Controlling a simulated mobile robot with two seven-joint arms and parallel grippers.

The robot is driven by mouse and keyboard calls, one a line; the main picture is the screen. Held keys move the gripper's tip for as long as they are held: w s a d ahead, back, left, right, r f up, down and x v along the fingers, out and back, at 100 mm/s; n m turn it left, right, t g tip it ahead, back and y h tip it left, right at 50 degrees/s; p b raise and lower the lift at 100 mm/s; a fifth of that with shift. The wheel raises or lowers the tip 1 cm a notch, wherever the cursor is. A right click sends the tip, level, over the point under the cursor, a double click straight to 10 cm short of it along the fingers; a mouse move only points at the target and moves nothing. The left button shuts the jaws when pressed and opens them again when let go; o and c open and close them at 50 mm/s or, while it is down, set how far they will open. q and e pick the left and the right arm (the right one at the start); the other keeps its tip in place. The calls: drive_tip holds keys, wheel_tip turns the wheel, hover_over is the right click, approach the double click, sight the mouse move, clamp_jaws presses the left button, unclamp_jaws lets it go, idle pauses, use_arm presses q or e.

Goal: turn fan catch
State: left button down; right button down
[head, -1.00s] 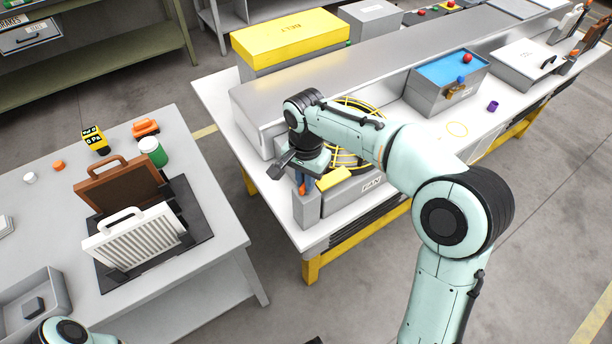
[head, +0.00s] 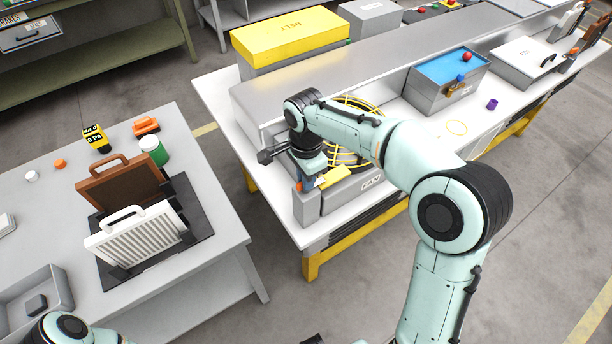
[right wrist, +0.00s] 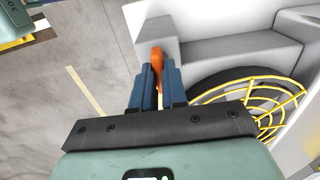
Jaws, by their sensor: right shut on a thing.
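The fan unit is a grey box with a white label reading FAN (head: 371,183) and a round yellow wire guard (head: 357,104), partly hidden behind my right arm. The guard also shows at the right of the right wrist view (right wrist: 270,100). The fan catch is a small orange lever (right wrist: 156,60) at the grey housing's near left corner. My right gripper (right wrist: 155,82) has its blue fingers shut on the lever; in the head view the gripper (head: 303,184) is mostly hidden under the wrist.
A long grey housing (head: 420,60) runs along the white bench behind the fan. A blue-topped box (head: 447,70) stands to the right. On the left table, white and brown filter panels (head: 135,237) stand in a dark rack. A floor gap separates the tables.

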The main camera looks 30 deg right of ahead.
drive_tip(key=c, duration=1.2)
unclamp_jaws()
drive_tip(key=shift+o, duration=0.2)
